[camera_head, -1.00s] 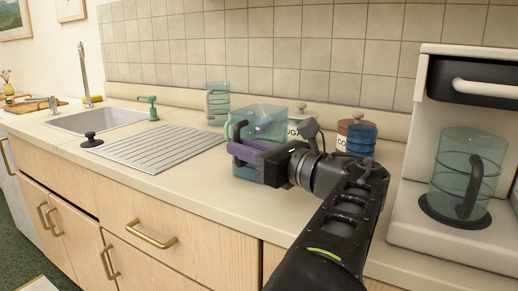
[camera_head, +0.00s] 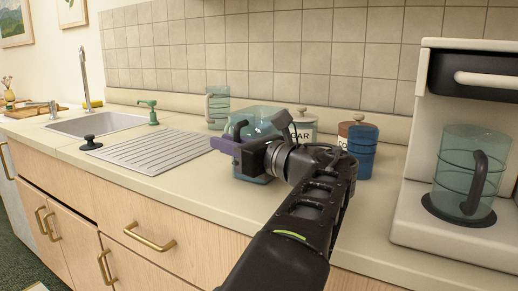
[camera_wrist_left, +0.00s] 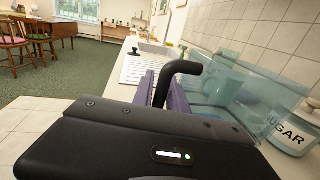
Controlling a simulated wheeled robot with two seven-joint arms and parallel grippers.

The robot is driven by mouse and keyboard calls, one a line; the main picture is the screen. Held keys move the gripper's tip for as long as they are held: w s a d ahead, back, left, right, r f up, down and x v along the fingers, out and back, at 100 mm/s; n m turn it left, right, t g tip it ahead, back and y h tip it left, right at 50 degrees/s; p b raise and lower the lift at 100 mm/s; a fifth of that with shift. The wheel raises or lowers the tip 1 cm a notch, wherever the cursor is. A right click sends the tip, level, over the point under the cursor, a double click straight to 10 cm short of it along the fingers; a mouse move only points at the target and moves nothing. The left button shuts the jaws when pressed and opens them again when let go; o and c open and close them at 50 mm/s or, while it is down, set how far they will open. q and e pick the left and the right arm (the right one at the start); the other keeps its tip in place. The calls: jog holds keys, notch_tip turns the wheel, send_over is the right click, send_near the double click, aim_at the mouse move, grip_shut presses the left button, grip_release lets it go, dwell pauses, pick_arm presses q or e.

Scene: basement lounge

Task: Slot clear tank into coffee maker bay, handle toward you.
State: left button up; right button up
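The clear tank (camera_head: 262,118) is a see-through bluish box with a dark handle, upright on the counter below the tiles. My left gripper (camera_head: 228,145) is at its handle side. In the left wrist view the purple fingers (camera_wrist_left: 163,95) stand on either side of the black handle (camera_wrist_left: 182,68); whether they press on it I cannot tell. The tank's clear wall (camera_wrist_left: 255,88) fills the right of that view. The white coffee maker (camera_head: 440,75) stands at the right, its rear hidden. My right gripper is not in view.
A glass carafe (camera_head: 455,165) stands on the coffee maker's dark plate. A glass pitcher (camera_head: 217,100), drainboard (camera_head: 155,150) and sink (camera_head: 95,124) lie left. The front counter strip is clear.

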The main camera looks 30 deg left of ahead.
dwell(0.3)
pick_arm(q)
grip_shut()
dwell(1.3)
